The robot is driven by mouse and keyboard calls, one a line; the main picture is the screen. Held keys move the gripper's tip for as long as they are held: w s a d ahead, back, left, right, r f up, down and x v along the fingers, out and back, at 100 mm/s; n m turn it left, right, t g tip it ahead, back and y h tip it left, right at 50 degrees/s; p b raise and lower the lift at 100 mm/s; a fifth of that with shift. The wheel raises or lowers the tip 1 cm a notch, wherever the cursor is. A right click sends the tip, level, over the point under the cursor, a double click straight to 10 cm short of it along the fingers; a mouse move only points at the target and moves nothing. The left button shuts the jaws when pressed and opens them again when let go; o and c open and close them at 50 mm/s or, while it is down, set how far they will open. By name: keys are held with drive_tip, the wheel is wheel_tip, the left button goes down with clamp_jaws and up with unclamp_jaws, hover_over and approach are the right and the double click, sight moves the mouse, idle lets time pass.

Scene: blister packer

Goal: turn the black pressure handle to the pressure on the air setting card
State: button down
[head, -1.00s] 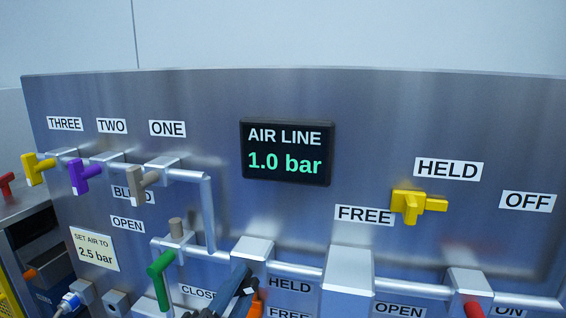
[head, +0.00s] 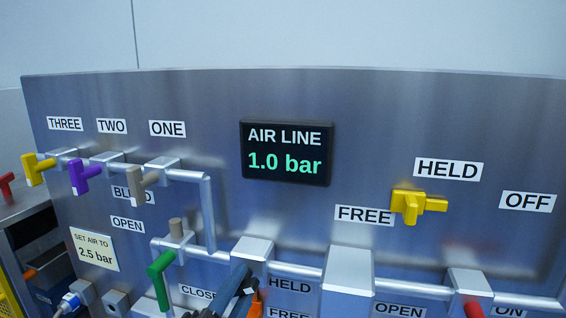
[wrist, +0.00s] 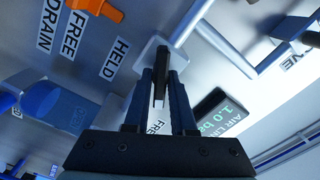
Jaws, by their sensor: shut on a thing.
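The air setting card (head: 95,249) at the left of the panel in the head view reads "SET AIR TO 2.5 bar". The air line display (head: 285,153) reads 1.0 bar. In the wrist view the black pressure handle (wrist: 162,62) sticks out from a pale block on the panel. My gripper (wrist: 161,80) is shut on it, one dark finger on each side. In the head view, dark shapes at the bottom middle show only in part, and I cannot clearly tell finger from handle there.
A green handle (head: 160,266) stands left of the gripped spot, and an orange handle (head: 255,302) close to its right. A yellow handle (head: 411,205) sits between FREE and HELD labels. Pipes and blocks (head: 347,280) jut out along the panel's lower part.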

drive_tip(key=shift+f+m+b, duration=0.2)
drive_tip(key=shift+m+b, duration=1.2)
drive_tip(key=shift+b, duration=0.65)
drive_tip(key=shift+r+m+b, duration=0.1)
drive_tip(key=shift+m+b, duration=0.5)
drive_tip(key=shift+b, duration=0.15)
drive_tip(key=shift+m+b, duration=0.7)
drive_tip(key=shift+b, duration=0.35)
drive_tip(key=shift+m+b, duration=1.3)
drive_tip(key=shift+b, duration=0.15)
drive_tip(key=shift+f+m+b, duration=0.3)
drive_tip(key=shift+m+b, duration=0.6)
drive_tip(key=shift+b, duration=0.3)
drive_tip(key=shift+m+b, duration=1.1)
drive_tip(key=shift+r, duration=0.1)
idle(0.3)
